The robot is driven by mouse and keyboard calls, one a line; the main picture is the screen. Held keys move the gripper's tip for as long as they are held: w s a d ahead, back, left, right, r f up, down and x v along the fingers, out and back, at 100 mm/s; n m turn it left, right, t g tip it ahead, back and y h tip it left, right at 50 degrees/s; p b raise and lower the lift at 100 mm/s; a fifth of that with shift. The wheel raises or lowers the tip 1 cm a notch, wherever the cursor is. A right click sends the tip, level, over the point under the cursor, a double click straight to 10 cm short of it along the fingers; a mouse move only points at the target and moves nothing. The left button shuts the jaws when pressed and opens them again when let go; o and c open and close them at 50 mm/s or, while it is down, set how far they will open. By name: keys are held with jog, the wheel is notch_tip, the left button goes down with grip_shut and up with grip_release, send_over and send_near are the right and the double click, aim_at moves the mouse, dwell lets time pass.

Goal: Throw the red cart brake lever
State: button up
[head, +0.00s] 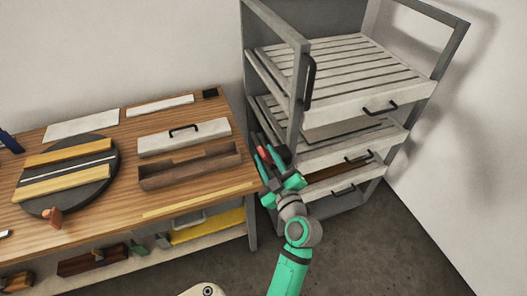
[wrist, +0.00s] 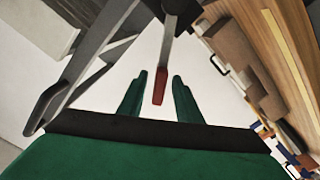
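The red-tipped brake lever shows in the wrist view as a grey bar ending in a red grip (wrist: 160,86), which lies between the tips of my two green fingers. My gripper (wrist: 152,95) is open, with a visible gap on both sides of the red grip. In the head view my gripper (head: 277,168) is beside the grey cart (head: 298,100), near its front left post, and the red grip (head: 264,153) shows by the fingers. The fingers partly hide the lever in the head view.
The cart has slatted drawers with black handles (head: 380,108). The floor (head: 385,235) in front of the cart is clear.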

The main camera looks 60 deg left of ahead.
jog(key=v, duration=1)
jog(key=shift+a, duration=0.15)
jog(key=d+f+m+t+h, duration=0.5)
jog(key=d+f+m, duration=0.25)
jog(key=d, duration=0.25)
jog(key=d+f+m+t+h, duration=0.45)
jog(key=d+f+m, duration=0.3)
jog(key=d, duration=0.25)
jog(key=s+d+f+m+h, duration=0.1)
jog(key=s+d+m+h, duration=0.45)
jog(key=s+d, duration=0.4)
jog(key=s+d+r+m+t+h, duration=0.2)
jog(key=s+d+r, duration=0.2)
jog(key=s+d, duration=0.2)
jog(key=shift+s+d+r+h, duration=0.15)
jog(key=shift+s+d+h, duration=0.15)
jog(key=shift+s, duration=0.45)
